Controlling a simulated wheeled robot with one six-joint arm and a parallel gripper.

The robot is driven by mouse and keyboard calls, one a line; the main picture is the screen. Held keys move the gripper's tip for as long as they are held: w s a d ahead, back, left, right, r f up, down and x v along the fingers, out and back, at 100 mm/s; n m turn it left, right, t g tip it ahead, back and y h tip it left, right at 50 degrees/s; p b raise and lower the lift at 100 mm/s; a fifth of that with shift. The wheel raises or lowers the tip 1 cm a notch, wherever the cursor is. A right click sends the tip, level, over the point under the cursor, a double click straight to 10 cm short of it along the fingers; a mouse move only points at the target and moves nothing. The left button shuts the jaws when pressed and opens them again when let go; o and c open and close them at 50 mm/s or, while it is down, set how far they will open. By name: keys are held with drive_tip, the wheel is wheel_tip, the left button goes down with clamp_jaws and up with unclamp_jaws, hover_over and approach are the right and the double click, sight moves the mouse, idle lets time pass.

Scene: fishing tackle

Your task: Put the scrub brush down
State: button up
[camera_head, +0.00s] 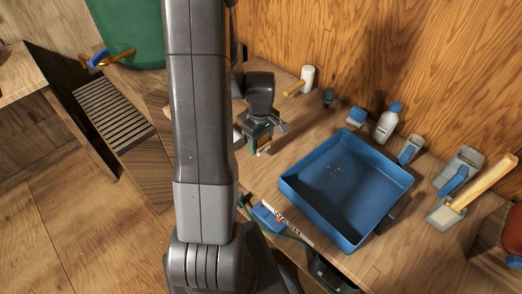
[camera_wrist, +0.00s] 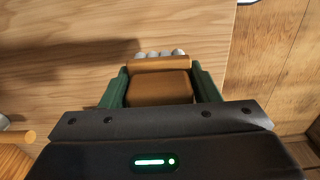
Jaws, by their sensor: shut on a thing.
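The scrub brush (camera_wrist: 160,86) shows in the wrist view as a brown wooden block with pale bristle tufts at its far side. My gripper (camera_wrist: 160,76) is shut on it, with a green finger against each side. In the head view, my gripper (camera_head: 262,134) is over the wooden bench, left of the blue tray, and my arm hides part of the area. Only a small part of the brush shows there. The bench top (camera_wrist: 70,25) lies beyond and beneath the brush in the wrist view. I cannot tell whether the brush touches it.
A blue tray (camera_head: 286,185) stands empty to the right of my gripper. Behind it are a white bottle (camera_head: 386,124) and several small blue-and-grey items. A blue item (camera_head: 268,216) lies near the front edge. A green bucket (camera_head: 130,35) is at upper left.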

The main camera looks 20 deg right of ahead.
sight(261, 150)
drive_tip(key=shift+f, duration=2.25)
drive_tip(key=shift+f, duration=0.1)
drive_tip(key=shift+f, duration=0.15)
drive_tip(key=o, duration=1.1)
wheel_tip(261, 150, up, 12)
drive_tip(key=shift+r, duration=0.25)
